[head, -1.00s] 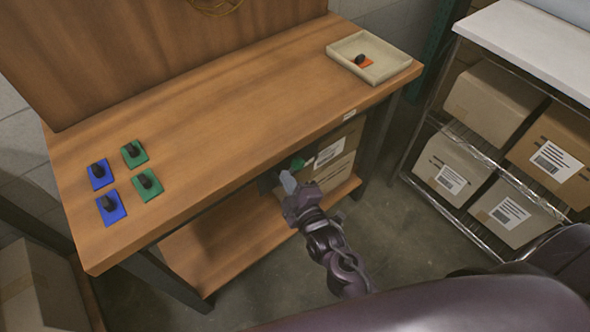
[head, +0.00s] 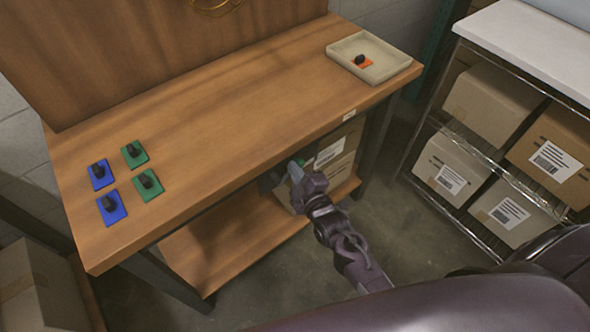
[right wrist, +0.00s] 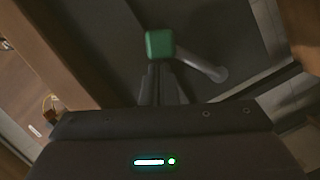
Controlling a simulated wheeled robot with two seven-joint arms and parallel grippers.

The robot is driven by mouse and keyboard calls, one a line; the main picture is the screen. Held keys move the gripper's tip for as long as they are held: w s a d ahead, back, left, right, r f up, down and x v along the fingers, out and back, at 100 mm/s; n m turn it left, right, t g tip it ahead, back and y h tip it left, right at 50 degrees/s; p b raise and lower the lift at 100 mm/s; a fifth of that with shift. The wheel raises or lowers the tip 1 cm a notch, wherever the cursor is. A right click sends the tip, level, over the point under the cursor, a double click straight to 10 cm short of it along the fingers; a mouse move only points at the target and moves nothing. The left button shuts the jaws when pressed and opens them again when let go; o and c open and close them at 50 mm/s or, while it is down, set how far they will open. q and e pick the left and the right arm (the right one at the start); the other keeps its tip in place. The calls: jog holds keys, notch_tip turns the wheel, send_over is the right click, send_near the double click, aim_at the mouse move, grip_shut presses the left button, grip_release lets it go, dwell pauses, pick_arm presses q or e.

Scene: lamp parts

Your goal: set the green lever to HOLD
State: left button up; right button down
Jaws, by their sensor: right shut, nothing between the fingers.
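The green lever (right wrist: 160,44) shows in the right wrist view as a green knob on a grey rod (right wrist: 205,68), in front of a dark panel. No HOLD marking can be read. My left gripper is not in view.
The wooden table (head: 215,115) holds blue and green plates with dark knobs at the left and a beige tray (head: 345,48) with an orange piece at the back right. Boxes (head: 340,150) sit on its lower shelf. A wire rack (head: 480,150) with boxes stands at the right.

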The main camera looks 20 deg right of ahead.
jog(key=shift+w+d+f+m+p, duration=0.1)
jog(key=shift+d+m+p, duration=0.25)
jog(key=shift+m, duration=0.15)
notch_tip(320, 180, down, 6)
jog(key=d+m+g+y+p, duration=0.1)
jog(key=d+m+g+y, duration=0.1)
jog(key=m, duration=0.6)
jog(key=shift+w+d+r+y+p, duration=0.2)
jog(key=shift+w+y+p, duration=0.2)
jog(key=shift+w+y, duration=0.1)
jog(key=shift+f, duration=0.2)
dwell(0.4)
